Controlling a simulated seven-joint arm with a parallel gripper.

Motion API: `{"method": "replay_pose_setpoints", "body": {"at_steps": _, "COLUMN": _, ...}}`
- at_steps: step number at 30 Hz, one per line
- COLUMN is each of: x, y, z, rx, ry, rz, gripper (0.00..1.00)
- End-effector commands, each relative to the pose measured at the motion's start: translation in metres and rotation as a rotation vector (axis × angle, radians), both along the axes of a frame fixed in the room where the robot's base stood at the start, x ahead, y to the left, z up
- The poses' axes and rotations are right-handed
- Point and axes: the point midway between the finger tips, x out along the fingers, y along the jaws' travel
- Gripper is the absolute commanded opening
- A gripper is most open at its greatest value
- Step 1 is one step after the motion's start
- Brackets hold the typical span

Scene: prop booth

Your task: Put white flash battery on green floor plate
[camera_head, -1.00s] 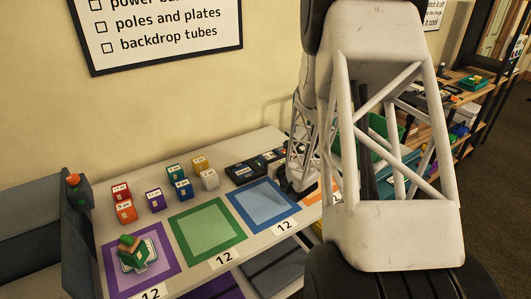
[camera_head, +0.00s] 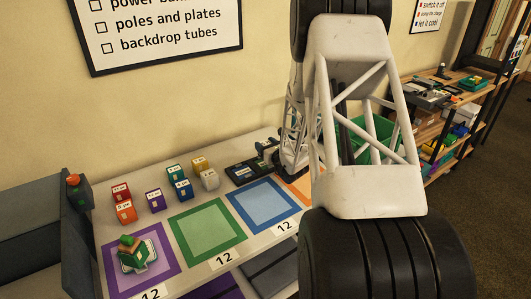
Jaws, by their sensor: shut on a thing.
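A white block (camera_head: 209,180), which looks like the white flash battery, stands upright on the table behind the green square. The green floor plate (camera_head: 181,233) looks like the flat green square in the middle of the front row; its surface is bare. My gripper (camera_head: 268,152) is at the back of the table, by the right end of a dark tray (camera_head: 240,176), to the right of the white block and apart from it. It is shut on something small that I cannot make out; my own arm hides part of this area.
A purple square (camera_head: 115,279) at left bears a small stack (camera_head: 137,254). A blue square (camera_head: 240,212) is empty. An orange square (camera_head: 297,188) is partly hidden by my arm.

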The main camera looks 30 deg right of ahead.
Motion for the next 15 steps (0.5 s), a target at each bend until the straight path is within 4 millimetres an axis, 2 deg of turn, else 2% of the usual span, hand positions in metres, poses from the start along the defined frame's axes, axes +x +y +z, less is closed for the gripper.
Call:
{"method": "replay_pose_setpoints", "body": {"at_steps": 8, "x": 0.0, "y": 0.0, "z": -0.004, "rx": 0.0, "ry": 0.0, "rz": 0.0, "gripper": 0.23}}
{"method": "replay_pose_setpoints", "body": {"at_steps": 15, "x": 0.0, "y": 0.0, "z": -0.025, "rx": 0.0, "ry": 0.0, "rz": 0.0, "gripper": 0.23}}
